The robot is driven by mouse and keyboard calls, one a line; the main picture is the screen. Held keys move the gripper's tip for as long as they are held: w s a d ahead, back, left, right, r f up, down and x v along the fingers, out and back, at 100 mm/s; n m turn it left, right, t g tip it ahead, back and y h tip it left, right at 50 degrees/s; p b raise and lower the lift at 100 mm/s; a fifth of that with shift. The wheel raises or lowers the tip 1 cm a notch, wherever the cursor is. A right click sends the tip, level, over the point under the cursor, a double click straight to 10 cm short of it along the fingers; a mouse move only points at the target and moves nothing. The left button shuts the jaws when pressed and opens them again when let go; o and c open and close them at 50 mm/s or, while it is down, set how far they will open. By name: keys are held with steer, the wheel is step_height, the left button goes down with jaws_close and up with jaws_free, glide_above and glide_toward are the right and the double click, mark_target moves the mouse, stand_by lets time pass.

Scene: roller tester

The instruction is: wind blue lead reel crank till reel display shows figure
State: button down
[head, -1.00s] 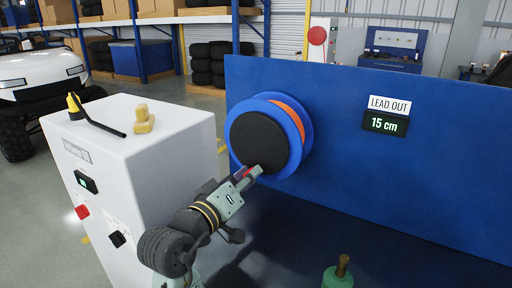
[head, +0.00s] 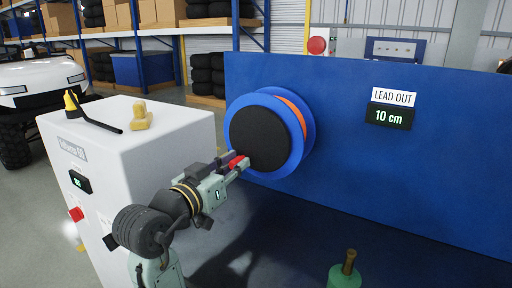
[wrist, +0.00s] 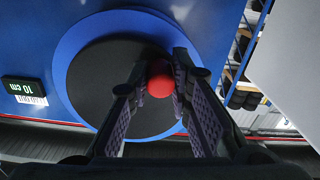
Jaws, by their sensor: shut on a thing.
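The blue lead reel (head: 305,150) is mounted on the blue panel, with a black face (head: 262,138) and an orange lead wound on it. Its red crank knob (head: 238,162) is at the lower left of the face. My gripper (head: 236,163) is shut on this knob. The wrist view shows the red knob (wrist: 160,80) between the two fingers (wrist: 158,88). The reel display (head: 390,116) under the LEAD OUT label (head: 394,97) reads 10 cm; it also shows rotated in the wrist view (wrist: 22,88).
A green object with a brown handle (head: 346,270) is at the bottom right.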

mark_target(234, 133)
steer(key=shift+w+a+r+m+b, duration=0.15)
steer(key=shift+a+r+m+b, duration=0.1)
steer(key=shift+m, duration=0.4)
steer(key=shift+w+a+r+m+b, duration=0.1)
steer(key=shift+r+m+b, duration=0.1)
steer(key=shift+m, duration=0.45)
steer(key=shift+w+a+r+m+b, duration=0.1)
steer(key=shift+a+r+m+b, duration=0.1)
steer(key=shift+m+b, duration=0.3)
steer(key=shift+w+a+r+m+b, duration=0.1)
steer(key=shift+r+m+b, duration=0.15)
steer(key=shift+m, duration=0.35)
steer(key=shift+w+a+r+m+b, duration=0.15)
steer(key=shift+r+m+b, duration=0.15)
steer(key=shift+m, duration=0.3)
steer(key=shift+w+a+r+m+b, duration=0.15)
steer(key=shift+r+m, duration=0.15)
steer(key=shift+m, duration=0.3)
steer(key=shift+s, duration=0.1)
steer(key=shift+r, duration=0.1)
steer(key=m, duration=0.1)
steer(key=r+m+b, duration=0.1)
steer(key=shift+m, duration=0.3)
steer(key=shift+r+m+b, duration=0.35)
steer(key=shift+r+m, duration=0.35)
steer(key=shift+m, duration=0.5)
